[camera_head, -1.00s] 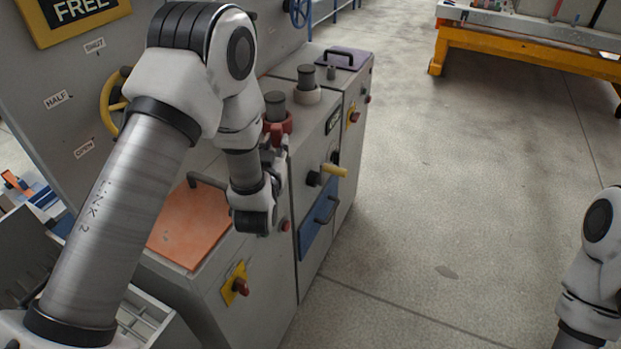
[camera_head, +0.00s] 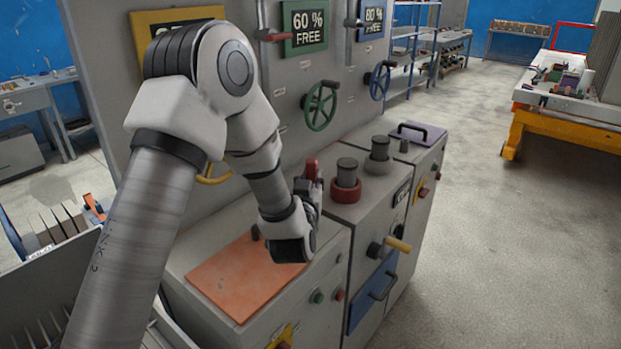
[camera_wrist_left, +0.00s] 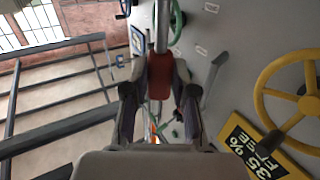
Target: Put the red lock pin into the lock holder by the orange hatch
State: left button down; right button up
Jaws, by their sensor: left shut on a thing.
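My left gripper (camera_head: 307,187) is shut on the red lock pin (camera_head: 311,168), which sticks up from the fingers above the grey bench top. In the left wrist view the red pin (camera_wrist_left: 160,75) sits between the two fingers. The orange hatch (camera_head: 245,277) lies flat on the bench top, below and to the left of the gripper. A yellow plate with a dark knob (camera_head: 284,338) on the front face below the hatch is cut off by the frame edge; I cannot tell whether it is the lock holder. My right gripper is out of view.
A post with a red collar (camera_head: 346,190) stands just right of the gripper, with a grey-collared post (camera_head: 378,163) behind it. A yellow-handled lever (camera_head: 397,243) and a blue hatch (camera_head: 372,293) are on the front. Handwheels line the wall panel.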

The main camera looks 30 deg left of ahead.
pick_arm(q)
notch_tip(320, 180, down, 4)
jog(key=shift+w+r+b, duration=0.1)
jog(key=shift+b, duration=1.15)
dwell(0.5)
jog(key=shift+f+b, duration=0.4)
jog(key=shift+b, duration=0.1)
jog(key=shift+r, duration=0.1)
jog(key=shift+b, duration=0.45)
dwell(3.2)
dwell(1.8)
